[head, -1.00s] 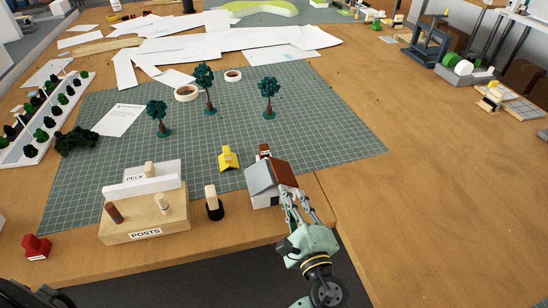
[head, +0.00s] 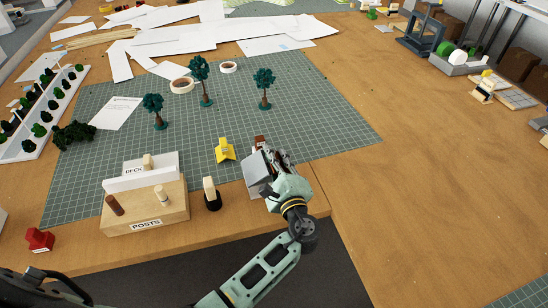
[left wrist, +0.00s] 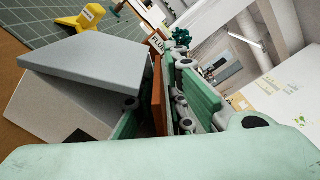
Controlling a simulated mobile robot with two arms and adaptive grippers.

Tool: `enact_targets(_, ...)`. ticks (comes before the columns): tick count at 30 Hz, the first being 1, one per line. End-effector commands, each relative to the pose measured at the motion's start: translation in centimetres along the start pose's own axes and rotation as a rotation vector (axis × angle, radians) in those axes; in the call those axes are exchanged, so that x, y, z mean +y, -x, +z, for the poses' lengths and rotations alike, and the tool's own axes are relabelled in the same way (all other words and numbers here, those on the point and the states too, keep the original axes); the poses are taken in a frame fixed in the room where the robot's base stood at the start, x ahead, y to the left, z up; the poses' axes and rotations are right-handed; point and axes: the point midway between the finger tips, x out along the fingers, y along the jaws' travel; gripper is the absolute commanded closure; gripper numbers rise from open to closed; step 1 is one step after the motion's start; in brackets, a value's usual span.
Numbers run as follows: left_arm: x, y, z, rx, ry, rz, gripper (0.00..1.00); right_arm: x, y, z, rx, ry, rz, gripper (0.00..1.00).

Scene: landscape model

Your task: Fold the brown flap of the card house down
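The card house (head: 256,176) stands on the near right part of the cutting mat, with a grey roof panel and pale walls. In the left wrist view the grey panel (left wrist: 88,62) slopes at the left, and the brown flap (left wrist: 158,92) shows nearly edge-on beside it. My left gripper (head: 274,158) is at the house's right side. Its fingers (left wrist: 160,108) lie on both sides of the brown flap and appear closed on it; the tips are partly hidden. A part labelled FLUE (left wrist: 157,42) is just beyond the flap. My right gripper is not in view.
A yellow piece (head: 224,150) stands behind the house. A dark-based peg (head: 211,194) and the POSTS block (head: 145,208) are to its left. Model trees (head: 264,88) stand farther back on the mat. The tabletop at right (head: 400,210) is clear.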

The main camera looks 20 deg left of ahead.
Motion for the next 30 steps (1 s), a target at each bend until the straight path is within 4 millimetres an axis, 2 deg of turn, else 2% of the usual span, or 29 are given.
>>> enact_targets(3,0.0,0.0,0.0,0.000,0.000,0.000,0.89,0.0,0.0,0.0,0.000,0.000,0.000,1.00)
enact_targets(7,0.0,0.0,0.0,0.000,0.000,0.000,1.00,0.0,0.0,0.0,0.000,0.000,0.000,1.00)
enact_targets(16,0.1,0.1,0.0,0.000,0.002,0.001,1.00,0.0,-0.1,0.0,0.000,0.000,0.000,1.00)
enact_targets(21,0.6,0.1,-0.2,0.000,0.051,0.002,1.00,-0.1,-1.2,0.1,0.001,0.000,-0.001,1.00)
enact_targets(28,0.4,0.1,0.0,0.001,0.058,0.003,1.00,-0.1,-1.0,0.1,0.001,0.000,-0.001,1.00)
enact_targets(30,0.4,0.1,0.0,0.001,0.058,0.003,0.91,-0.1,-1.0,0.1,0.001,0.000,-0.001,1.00)
